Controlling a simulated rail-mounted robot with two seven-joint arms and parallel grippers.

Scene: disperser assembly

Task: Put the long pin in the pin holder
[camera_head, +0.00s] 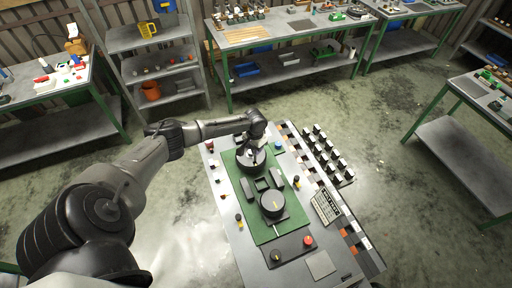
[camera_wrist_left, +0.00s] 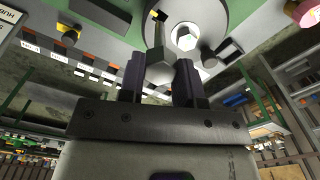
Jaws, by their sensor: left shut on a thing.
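My left gripper (camera_head: 252,148) is at the far end of the green mat, over a dark round part (camera_head: 250,162). In the left wrist view the two dark fingers (camera_wrist_left: 158,82) are shut on a grey metal piece (camera_wrist_left: 158,65), which seems to be the long pin; its far end points toward the grey disc (camera_wrist_left: 215,15). A pale hexagonal feature (camera_wrist_left: 186,38) shows on the disc beside it. I cannot tell whether the pin touches the disc, or which part is the pin holder. My right gripper is not in view.
The green mat (camera_head: 262,232) lies on a grey workbench, with a second dark round part (camera_head: 272,203) nearer me. Several dark blocks stand in rows along the right edge. A control panel with a red knob (camera_head: 309,240) is at the near end. Shelves and other benches stand farther off.

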